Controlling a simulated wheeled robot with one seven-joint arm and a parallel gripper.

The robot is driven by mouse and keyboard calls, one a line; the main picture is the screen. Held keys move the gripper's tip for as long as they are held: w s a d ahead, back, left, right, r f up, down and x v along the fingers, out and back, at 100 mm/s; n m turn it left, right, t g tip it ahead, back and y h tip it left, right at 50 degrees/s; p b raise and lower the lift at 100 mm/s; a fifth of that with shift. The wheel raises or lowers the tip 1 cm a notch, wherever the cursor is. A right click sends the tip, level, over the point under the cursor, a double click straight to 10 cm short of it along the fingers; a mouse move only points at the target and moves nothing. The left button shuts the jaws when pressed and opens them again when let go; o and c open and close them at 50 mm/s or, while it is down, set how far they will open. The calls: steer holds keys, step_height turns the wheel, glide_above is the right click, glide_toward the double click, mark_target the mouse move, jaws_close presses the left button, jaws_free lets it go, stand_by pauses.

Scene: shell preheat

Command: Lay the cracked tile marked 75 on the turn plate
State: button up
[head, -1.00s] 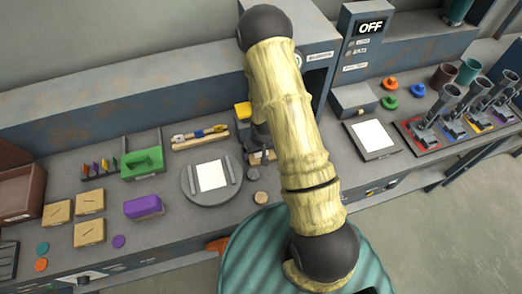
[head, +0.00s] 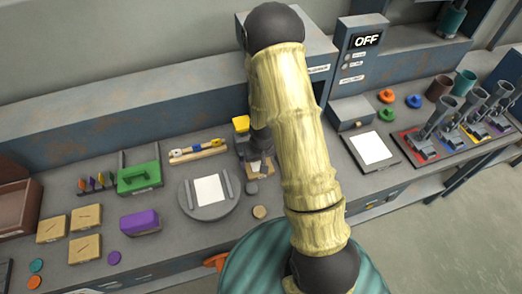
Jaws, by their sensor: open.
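Three tan square tiles with dark crack lines lie at the left of the bench in the head view: one at the upper right (head: 87,217), one at the left (head: 53,229) and one at the front (head: 84,249). Their markings are too small to read, so I cannot tell which is 75. The turn plate (head: 185,196) is a round grey disc with a white square and two grey bars on it. My gripper (head: 257,164) is open, right of the turn plate, partly hidden behind my arm. A tan piece (head: 264,171) shows close beside it; I cannot tell whether they touch.
A purple block (head: 140,222) stands between the tiles and the plate. A green holder (head: 139,178) and a tool rack (head: 198,150) lie behind. A machine reading OFF (head: 367,40) stands at the back right.

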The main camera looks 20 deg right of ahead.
step_height(320, 180, up, 7)
steer(key=s, duration=0.1)
steer(key=shift+r+b, duration=0.2)
steer(key=shift+b, duration=0.1)
stand_by(0.4)
steer(key=s+a+r, duration=0.1)
steer(key=s+r, duration=0.9)
steer(key=r, duration=0.4)
steer(key=shift+s+a+t, duration=0.15)
steer(key=shift+s+t, duration=0.15)
steer(key=shift+t, duration=0.1)
steer(key=shift+f, duration=0.1)
steer(key=shift+c, duration=0.2)
